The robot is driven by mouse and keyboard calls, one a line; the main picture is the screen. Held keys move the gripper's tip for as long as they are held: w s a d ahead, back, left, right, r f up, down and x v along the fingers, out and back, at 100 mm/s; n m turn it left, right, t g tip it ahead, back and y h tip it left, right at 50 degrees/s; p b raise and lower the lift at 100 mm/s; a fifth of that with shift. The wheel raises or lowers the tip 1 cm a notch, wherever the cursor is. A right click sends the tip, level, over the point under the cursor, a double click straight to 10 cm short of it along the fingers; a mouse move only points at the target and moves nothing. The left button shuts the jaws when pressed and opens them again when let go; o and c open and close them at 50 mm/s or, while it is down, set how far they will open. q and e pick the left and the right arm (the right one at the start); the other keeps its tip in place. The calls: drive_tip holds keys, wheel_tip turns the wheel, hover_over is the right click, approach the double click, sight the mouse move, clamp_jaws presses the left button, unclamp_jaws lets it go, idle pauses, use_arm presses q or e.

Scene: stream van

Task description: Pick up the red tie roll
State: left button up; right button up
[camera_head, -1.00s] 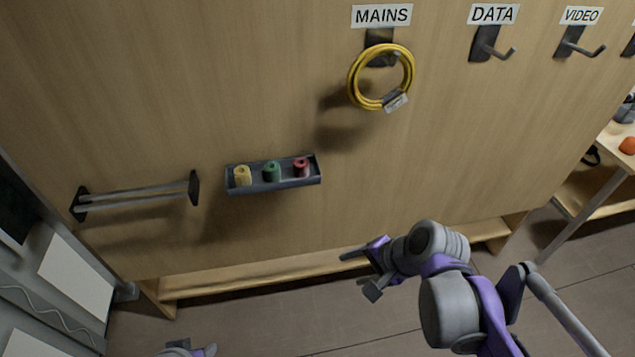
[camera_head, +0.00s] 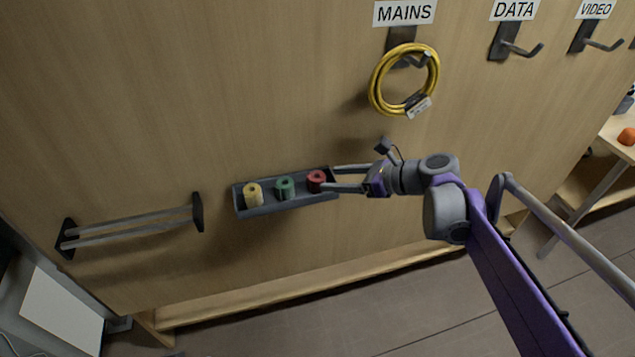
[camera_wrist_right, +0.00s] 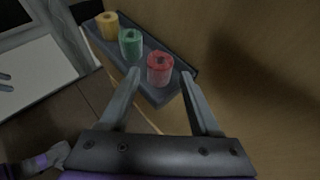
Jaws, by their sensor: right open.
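The red tie roll (camera_head: 316,180) stands upright at the right end of a small dark tray (camera_head: 289,205) on the wooden wall. It also shows in the right wrist view (camera_wrist_right: 160,68), just beyond and between the fingertips. My right gripper (camera_head: 331,178) is open and empty, its fingers pointing left at the roll. In the right wrist view the open fingers (camera_wrist_right: 160,73) reach over the tray's right end. I cannot tell whether they touch the roll. My left gripper does not show in the head view now.
A green roll (camera_head: 284,187) and a yellow roll (camera_head: 253,194) stand in the same tray, left of the red one. A yellow cable coil (camera_head: 405,80) hangs above on the MAINS hook. A rail holder (camera_head: 130,226) is at left. The wall between is clear.

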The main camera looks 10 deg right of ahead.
sight(324, 179)
drive_tip(key=x, duration=0.4)
drive_tip(key=shift+w+a+f, duration=0.15)
drive_tip(key=shift+a+f, duration=0.05)
clamp_jaws()
